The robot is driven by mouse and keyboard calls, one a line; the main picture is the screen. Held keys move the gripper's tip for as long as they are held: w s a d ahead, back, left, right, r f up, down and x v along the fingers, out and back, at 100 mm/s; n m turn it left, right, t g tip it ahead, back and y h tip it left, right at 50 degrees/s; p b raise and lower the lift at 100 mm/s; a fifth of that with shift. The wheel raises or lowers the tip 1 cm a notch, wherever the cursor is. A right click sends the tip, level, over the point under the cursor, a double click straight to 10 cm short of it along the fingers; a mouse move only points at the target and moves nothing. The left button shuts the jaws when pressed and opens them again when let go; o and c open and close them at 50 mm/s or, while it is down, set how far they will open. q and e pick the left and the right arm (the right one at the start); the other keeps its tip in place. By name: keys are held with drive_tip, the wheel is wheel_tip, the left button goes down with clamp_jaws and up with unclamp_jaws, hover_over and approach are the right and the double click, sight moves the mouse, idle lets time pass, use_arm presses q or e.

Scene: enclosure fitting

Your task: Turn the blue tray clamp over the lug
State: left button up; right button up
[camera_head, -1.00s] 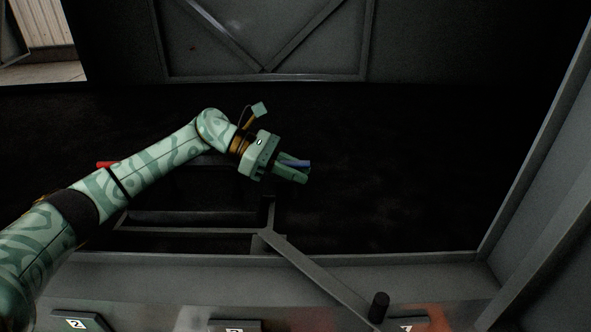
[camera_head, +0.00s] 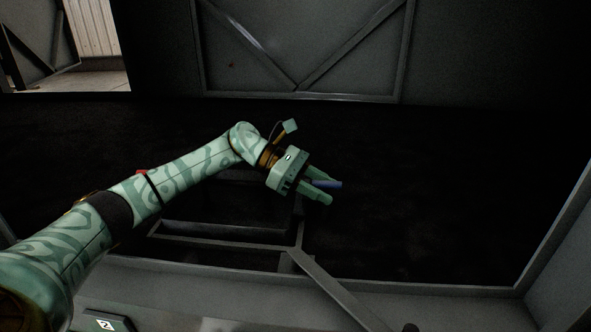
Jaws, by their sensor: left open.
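The lug cannot be made out in the dark. My right gripper is not in view.
A grey slanted bar (camera_head: 335,287) runs from the tray frame toward the lower right. A grey sill (camera_head: 440,290) crosses the front, with a number plate (camera_head: 105,322) at the lower left. The right side of the dark interior looks empty.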

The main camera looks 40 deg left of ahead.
use_arm(q)
drive_tip(key=p+v, duration=0.3)
drive_tip(key=v, duration=1.2)
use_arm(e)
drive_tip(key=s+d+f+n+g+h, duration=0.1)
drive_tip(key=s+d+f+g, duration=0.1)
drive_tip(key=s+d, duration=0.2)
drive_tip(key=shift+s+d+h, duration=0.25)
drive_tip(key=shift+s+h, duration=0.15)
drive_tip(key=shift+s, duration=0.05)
use_arm(q)
drive_tip(key=shift+r, duration=0.1)
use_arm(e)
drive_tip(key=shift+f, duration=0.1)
